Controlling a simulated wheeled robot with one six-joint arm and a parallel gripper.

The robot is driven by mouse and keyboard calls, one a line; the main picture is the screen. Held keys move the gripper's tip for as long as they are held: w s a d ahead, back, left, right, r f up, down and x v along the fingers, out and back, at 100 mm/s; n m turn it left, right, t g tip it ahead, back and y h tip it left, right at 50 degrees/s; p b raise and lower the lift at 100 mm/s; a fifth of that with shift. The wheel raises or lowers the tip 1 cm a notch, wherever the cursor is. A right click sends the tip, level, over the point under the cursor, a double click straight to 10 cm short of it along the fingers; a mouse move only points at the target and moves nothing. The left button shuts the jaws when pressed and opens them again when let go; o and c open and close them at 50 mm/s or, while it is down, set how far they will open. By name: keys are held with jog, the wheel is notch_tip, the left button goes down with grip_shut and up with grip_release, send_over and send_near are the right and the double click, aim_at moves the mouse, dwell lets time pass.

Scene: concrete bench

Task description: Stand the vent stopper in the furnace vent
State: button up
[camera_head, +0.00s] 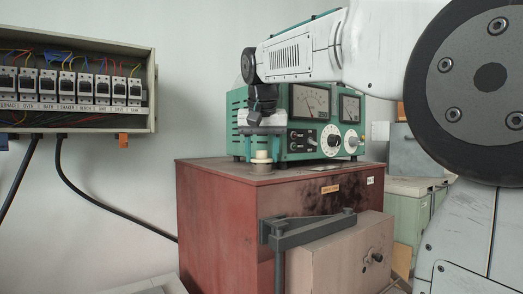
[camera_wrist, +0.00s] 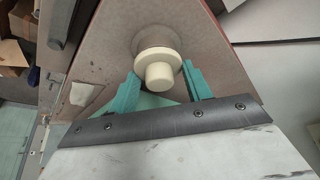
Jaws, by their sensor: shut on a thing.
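The vent stopper (camera_wrist: 160,74) is cream, with a round knob facing the wrist camera and a wider disc behind it. The furnace vent (camera_head: 262,169) is a short tan collar directly under the stopper. The stopper hides its opening, and I cannot tell how deep the stopper sits in it.
A green meter box (camera_head: 312,120) with dials stands close behind my gripper on the furnace top. A breaker panel (camera_head: 75,85) hangs on the left wall with black cables. A grey latch arm (camera_head: 310,229) crosses the furnace door in front. The furnace top left of the vent is clear.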

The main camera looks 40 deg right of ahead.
jog(key=shift+f, duration=0.2)
dwell(0.3)
jog(key=o, duration=1)
jog(key=shift+r, duration=0.1)
jog(key=v, duration=0.7)
jog(key=shift+s+r, duration=0.15)
jog(key=shift+r, duration=0.1)
jog(key=s+a+f+n+g+y, duration=0.1)
jog(key=s+a+f, duration=0.3)
jog(key=s+f, duration=0.4)
jog(key=s+a+f+n+y, duration=0.1)
jog(key=s+a+f+n, duration=0.2)
jog(key=s+f, duration=0.5)
jog(key=s+a+f+n+g, duration=0.1)
jog(key=s+a+f, duration=0.4)
jog(key=f, duration=1.4)
jog(key=shift+s+f+n+g+y, duration=0.2)
jog(key=shift+s+n+g+y, duration=0.15)
jog(key=shift+s+n, duration=0.8)
